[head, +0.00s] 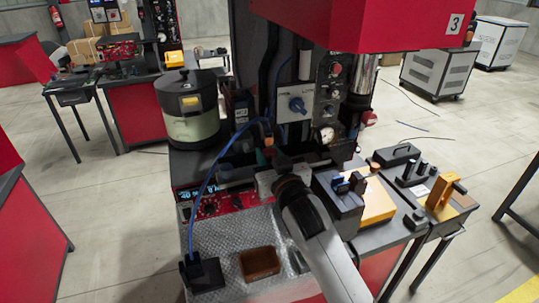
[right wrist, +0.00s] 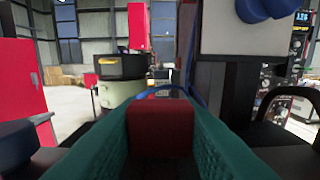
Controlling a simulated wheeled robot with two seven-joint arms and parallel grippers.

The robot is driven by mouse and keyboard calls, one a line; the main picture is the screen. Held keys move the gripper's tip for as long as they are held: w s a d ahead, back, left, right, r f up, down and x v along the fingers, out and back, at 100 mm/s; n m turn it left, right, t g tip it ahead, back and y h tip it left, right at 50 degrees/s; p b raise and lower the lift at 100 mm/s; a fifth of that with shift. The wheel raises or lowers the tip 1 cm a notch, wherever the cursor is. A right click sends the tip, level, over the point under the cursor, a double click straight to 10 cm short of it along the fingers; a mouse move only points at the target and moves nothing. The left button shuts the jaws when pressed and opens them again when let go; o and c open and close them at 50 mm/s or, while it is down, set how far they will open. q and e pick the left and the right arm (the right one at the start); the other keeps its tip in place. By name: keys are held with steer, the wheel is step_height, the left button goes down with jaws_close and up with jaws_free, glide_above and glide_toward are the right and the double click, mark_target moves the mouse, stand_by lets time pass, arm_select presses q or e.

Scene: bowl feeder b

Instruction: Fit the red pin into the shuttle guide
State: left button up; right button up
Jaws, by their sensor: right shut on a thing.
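My right gripper (head: 264,158) is in the middle of the head view, in front of the machine's lower recess. In the right wrist view its two teal fingers (right wrist: 160,112) are shut on a red block-like piece (right wrist: 160,126), which I take to be the red pin. The pin is held between the fingers, its near face towards the camera. In the head view the pin is hidden or too small to make out. I cannot make out the shuttle guide clearly; my right wrist and arm cover part of the recess. My left gripper is not in view.
A bowl feeder (head: 190,108) stands left of the recess. A blue cable (head: 205,190) loops up from a black block (head: 203,273) on the silver mat (head: 222,230). A brown tray (head: 259,263) lies on the mat. A black-and-yellow unit (head: 375,205) stands right of my arm.

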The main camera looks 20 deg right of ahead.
steer(key=o, duration=1.1)
steer(key=shift+c, duration=0.2)
